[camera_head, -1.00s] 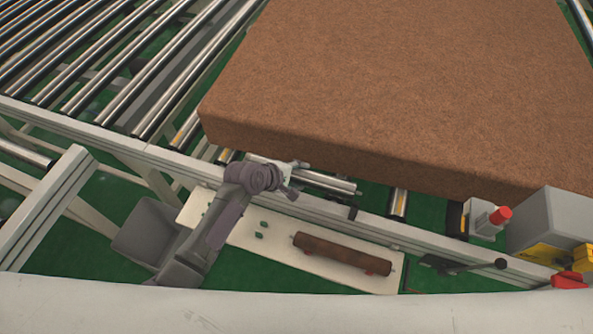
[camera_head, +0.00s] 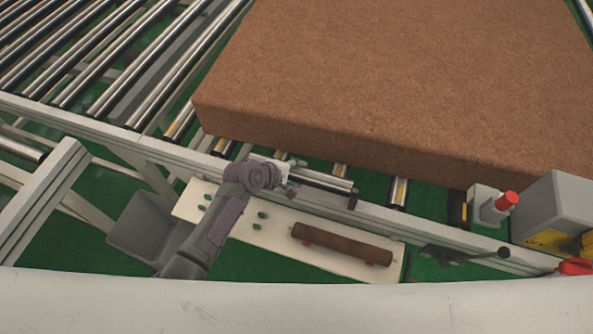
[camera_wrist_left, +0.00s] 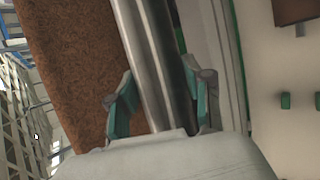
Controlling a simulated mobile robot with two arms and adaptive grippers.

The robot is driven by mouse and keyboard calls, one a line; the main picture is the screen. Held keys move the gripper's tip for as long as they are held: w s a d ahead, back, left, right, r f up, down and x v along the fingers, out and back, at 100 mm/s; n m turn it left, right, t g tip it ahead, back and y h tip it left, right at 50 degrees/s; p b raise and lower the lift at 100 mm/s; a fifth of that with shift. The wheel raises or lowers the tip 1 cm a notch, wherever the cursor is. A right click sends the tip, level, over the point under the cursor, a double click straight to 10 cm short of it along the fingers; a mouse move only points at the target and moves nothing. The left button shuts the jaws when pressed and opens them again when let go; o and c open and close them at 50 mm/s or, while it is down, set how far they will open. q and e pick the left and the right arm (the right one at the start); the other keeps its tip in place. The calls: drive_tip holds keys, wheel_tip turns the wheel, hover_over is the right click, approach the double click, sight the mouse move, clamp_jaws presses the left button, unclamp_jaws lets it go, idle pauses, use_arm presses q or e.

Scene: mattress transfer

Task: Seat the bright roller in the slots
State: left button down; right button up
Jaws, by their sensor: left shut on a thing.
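The bright roller (camera_head: 325,181) is a shiny metal tube, held lengthwise along the conveyor's front rail (camera_head: 370,218), between the rail and the brown mattress. My left gripper (camera_head: 284,172) is shut on it. In the left wrist view the bright roller (camera_wrist_left: 148,60) passes between the two green-padded fingers of the left gripper (camera_wrist_left: 163,105). I cannot tell whether it touches the rail, and its slots are not clearly visible. A rusty brown roller (camera_head: 340,244) lies on a white board (camera_head: 285,240) in front of the rail. My right gripper is out of view.
The large brown mattress (camera_head: 400,90) covers the conveyor just behind the held roller. Bright rollers (camera_head: 90,75) fill the conveyor at left. Green pegs (camera_head: 261,220) stand on the white board. A red-button box (camera_head: 492,208) and a dark lever (camera_head: 465,254) are at right.

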sight(297, 180)
use_arm(q)
drive_tip(key=shift+w+f, duration=0.1)
drive_tip(key=shift+f, duration=0.3)
idle(0.3)
drive_tip(key=shift+p, duration=0.6)
idle(1.3)
drive_tip(key=shift+f+b, duration=1)
drive_tip(key=shift+f, duration=0.45)
drive_tip(key=shift+c, duration=1.9)
unclamp_jaws()
drive_tip(key=shift+s+f, duration=0.2)
drive_tip(key=v, duration=1.2)
drive_tip(key=shift+w+r, duration=0.1)
